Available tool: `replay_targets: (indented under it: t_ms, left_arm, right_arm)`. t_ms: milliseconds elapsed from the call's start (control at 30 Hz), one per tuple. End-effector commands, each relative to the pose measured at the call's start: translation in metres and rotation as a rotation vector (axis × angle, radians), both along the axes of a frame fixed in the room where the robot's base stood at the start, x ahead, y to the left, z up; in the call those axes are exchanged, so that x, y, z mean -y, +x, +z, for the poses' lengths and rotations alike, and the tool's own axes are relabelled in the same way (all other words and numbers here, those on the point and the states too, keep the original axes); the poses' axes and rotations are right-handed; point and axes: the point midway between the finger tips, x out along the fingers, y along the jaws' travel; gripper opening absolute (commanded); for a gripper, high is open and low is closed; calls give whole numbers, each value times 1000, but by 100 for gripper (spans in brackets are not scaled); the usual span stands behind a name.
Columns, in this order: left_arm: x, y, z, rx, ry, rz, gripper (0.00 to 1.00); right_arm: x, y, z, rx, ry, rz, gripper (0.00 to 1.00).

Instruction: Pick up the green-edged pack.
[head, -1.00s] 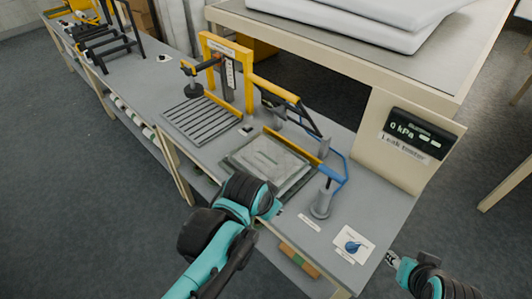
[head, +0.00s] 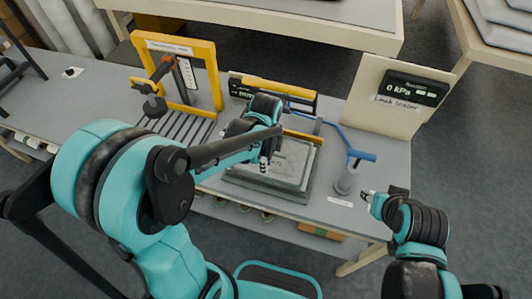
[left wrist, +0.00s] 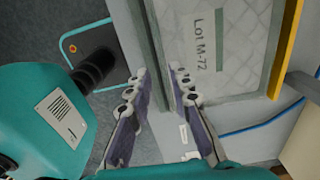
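A pale quilted pack (head: 288,158) lies flat in a grey-green framed tray (head: 262,190) on the bench. In the left wrist view the pack (left wrist: 240,50) bears the print "Lot M-72" and a short dull green bar. I cannot make out a green edge on it clearly. My left gripper (head: 265,162) is above the tray's left part. In the left wrist view its two fingers (left wrist: 158,72) are apart with nothing between them, over the tray's edge beside the pack. My right gripper (head: 368,196) is at the bench's front right, away from the pack; its opening is too small to judge.
A yellow-framed press (head: 215,75) with a slatted bed stands left of the tray. A raised yellow bar (head: 290,92) is behind it. A grey post with a blue handle (head: 348,178) and a leak tester panel (head: 400,95) reading 0 kPa stand to the right.

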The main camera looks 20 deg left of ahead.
Motion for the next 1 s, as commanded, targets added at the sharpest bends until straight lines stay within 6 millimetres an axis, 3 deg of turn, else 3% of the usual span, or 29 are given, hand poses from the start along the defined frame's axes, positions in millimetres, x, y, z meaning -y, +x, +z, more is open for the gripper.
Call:
replay_targets:
  t_ms: [500, 800, 833, 900, 1000]
  left_arm:
    - [-6, 3, -70, 0, 0, -1, 21]
    - [-6, 3, -75, 0, 0, 0, 21]
    - [-6, 3, -75, 0, 0, 0, 18]
    - [-6, 3, -75, 0, 0, 0, 0]
    - [-6, 3, -75, 0, 0, 0, 0]
  right_arm:
    - [0, 0, -28, 0, 0, 0, 40]
    - [0, 0, -28, 0, 0, 0, 40]
    - [0, 0, -28, 0, 0, 0, 40]
    - [0, 0, -28, 0, 0, 0, 40]
    - [0, 0, -28, 0, 0, 0, 40]
